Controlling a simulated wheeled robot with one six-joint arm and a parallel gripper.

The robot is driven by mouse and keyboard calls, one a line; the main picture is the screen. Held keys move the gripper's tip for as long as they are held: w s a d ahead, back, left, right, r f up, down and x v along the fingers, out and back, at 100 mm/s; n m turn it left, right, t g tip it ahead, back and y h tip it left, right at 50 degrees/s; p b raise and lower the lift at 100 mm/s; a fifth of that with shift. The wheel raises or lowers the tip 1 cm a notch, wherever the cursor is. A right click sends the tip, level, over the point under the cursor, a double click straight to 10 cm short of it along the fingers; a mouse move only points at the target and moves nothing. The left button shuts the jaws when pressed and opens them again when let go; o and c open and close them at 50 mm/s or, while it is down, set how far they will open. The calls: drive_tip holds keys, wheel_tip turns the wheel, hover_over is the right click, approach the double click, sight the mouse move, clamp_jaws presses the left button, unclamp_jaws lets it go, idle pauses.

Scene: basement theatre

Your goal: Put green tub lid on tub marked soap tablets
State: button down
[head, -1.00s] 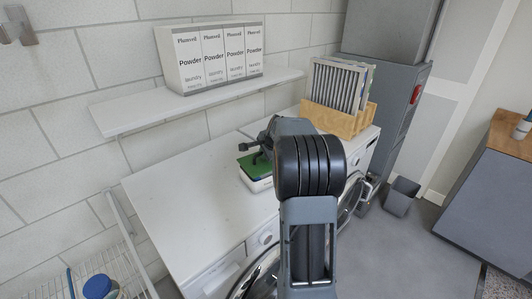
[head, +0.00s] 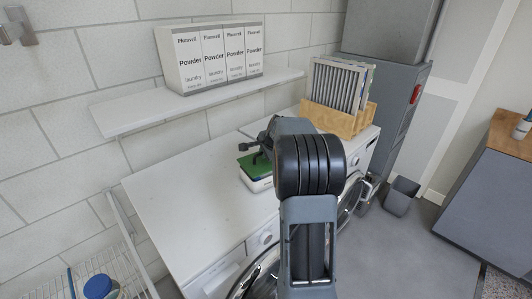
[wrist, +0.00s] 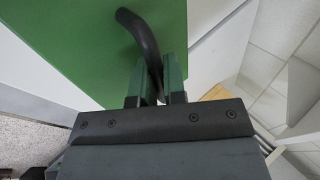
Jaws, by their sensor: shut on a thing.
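The green tub lid (head: 249,164) lies over a white tub (head: 259,184) on the white machine top, partly hidden behind my arm. No label on the tub can be read, and I cannot tell whether the lid sits fully down on its rim. In the wrist view the lid (wrist: 95,45) fills the upper left, with a curved black handle (wrist: 139,30). My gripper (wrist: 160,75) is shut on that handle. In the head view my gripper (head: 264,151) is just above the lid, its fingers mostly hidden.
A white shelf (head: 200,103) with several Plumwell powder boxes (head: 212,60) hangs on the wall behind. A wooden crate (head: 338,117) with slatted panels stands at the back right of the machines. The machine top (head: 180,205) is clear to the left.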

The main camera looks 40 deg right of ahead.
drive_tip(key=shift+f+b, duration=0.85)
drive_tip(key=shift+f, duration=0.3)
idle(0.5)
drive_tip(key=c, duration=1.1)
unclamp_jaws()
drive_tip(key=shift+s+r, duration=0.1)
drive_tip(key=v, duration=1.3)
drive_tip(key=shift+r, duration=0.35)
